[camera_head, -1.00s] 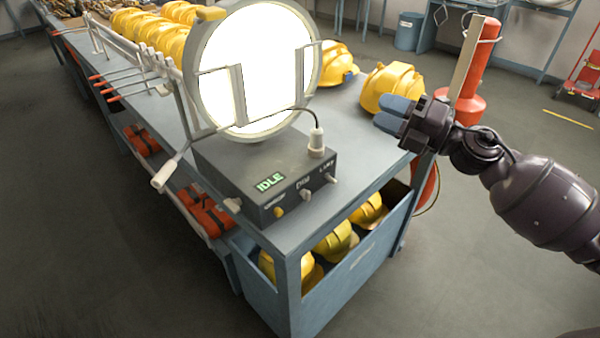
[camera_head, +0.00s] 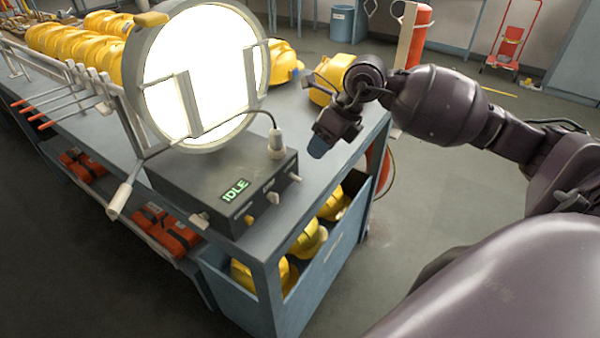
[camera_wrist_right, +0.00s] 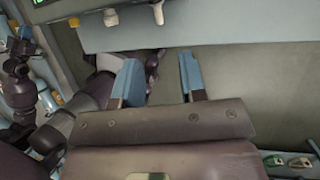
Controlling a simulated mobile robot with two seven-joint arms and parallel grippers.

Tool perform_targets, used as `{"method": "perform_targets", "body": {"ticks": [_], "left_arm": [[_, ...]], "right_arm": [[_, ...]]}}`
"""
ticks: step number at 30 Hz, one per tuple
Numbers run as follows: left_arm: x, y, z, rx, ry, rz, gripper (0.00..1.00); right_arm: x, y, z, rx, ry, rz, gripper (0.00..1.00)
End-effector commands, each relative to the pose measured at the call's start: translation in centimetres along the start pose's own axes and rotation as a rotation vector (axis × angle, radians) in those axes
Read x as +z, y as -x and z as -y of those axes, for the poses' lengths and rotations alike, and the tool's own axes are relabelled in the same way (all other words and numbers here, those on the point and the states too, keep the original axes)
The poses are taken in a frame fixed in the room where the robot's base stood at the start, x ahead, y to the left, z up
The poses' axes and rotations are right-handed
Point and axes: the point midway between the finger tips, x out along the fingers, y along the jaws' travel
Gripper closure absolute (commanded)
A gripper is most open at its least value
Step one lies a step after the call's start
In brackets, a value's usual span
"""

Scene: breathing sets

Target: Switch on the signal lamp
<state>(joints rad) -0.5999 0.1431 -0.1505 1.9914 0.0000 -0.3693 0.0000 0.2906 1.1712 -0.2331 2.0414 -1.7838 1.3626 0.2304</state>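The signal lamp (camera_head: 207,75) has a large round, bright white face and stands on a grey control box (camera_head: 205,180) on the bench. The box front has a green display (camera_head: 235,189) reading IDLE, a yellowish knob (camera_head: 249,219) and pale switches, including one at the right end (camera_head: 295,177). Two pale switches (camera_wrist_right: 157,13) show at the top of the right wrist view. My right gripper (camera_head: 318,147) is right of the box, apart from it, fingers pointing down-left. In the wrist view its blue fingers (camera_wrist_right: 160,80) are apart with nothing between them. My left gripper is not in view.
Yellow helmets (camera_head: 75,42) line the bench behind the lamp, and more lie in the open drawer (camera_head: 330,255) below. A rack with orange-tipped rods (camera_head: 70,105) runs along the left edge. A cable plug (camera_head: 276,140) stands on the box.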

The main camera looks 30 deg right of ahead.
Motion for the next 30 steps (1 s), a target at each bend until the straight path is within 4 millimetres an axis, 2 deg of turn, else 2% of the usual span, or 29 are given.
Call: {"method": "perform_targets", "body": {"ticks": [9, 15, 21, 30], "left_arm": [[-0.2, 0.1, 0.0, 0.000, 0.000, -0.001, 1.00], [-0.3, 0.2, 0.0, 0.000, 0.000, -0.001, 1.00], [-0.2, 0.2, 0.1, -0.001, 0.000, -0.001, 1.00], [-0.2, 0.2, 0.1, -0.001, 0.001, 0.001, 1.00]], "right_arm": [[0.0, -5.3, -0.1, 0.005, 0.000, 0.000, 0.62], [0.1, -8.1, -0.1, 0.004, 0.000, 0.002, 0.62], [0.0, -9.5, -0.1, 0.002, 0.002, 0.001, 0.62], [0.0, -9.7, -0.1, 0.002, 0.002, 0.001, 0.62]]}}
